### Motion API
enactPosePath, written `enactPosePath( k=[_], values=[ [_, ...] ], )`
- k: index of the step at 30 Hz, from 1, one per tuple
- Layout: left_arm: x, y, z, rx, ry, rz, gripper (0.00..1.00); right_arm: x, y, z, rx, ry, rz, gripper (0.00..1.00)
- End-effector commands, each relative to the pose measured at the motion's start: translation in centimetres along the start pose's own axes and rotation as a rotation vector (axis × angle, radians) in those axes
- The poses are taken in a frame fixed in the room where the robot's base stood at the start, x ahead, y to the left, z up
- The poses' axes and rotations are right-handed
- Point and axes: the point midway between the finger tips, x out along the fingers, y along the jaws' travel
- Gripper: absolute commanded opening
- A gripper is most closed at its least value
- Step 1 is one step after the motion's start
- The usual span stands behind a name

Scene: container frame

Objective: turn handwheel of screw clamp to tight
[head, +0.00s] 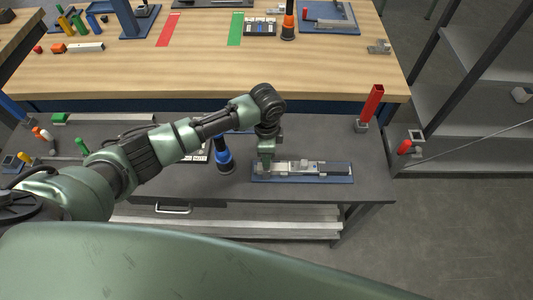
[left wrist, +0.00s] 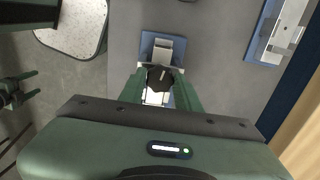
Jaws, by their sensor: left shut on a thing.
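The screw clamp lies on a blue base plate (head: 330,180) near the front of the grey bench. Its pale metal body (head: 312,167) runs left to right. My left gripper (head: 266,165) points down at the clamp's left end. In the left wrist view its green fingers (left wrist: 161,88) are shut on a dark handwheel (left wrist: 160,77), one finger on each side. My gripper hides part of the clamp below the wheel. My right gripper (left wrist: 28,85) shows small at the left edge of the left wrist view, its fingers apart and nothing between them.
A blue-and-black tool (head: 223,158) stands upright just left of the clamp. A red upright block (head: 372,103) stands at the bench's right end. Another blue fixture (left wrist: 285,30) lies farther back. The bench right of the clamp is clear.

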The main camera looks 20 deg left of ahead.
Motion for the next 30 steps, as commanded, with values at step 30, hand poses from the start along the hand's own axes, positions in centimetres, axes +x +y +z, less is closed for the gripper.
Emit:
enactPosePath(
  k=[30],
  values=[
    [-0.16,-0.12,-0.17,0.967,0.003,-0.006,0.0,0.11,-0.04,-0.01,0.0,0.0,0.0,0.68]
  ],
)
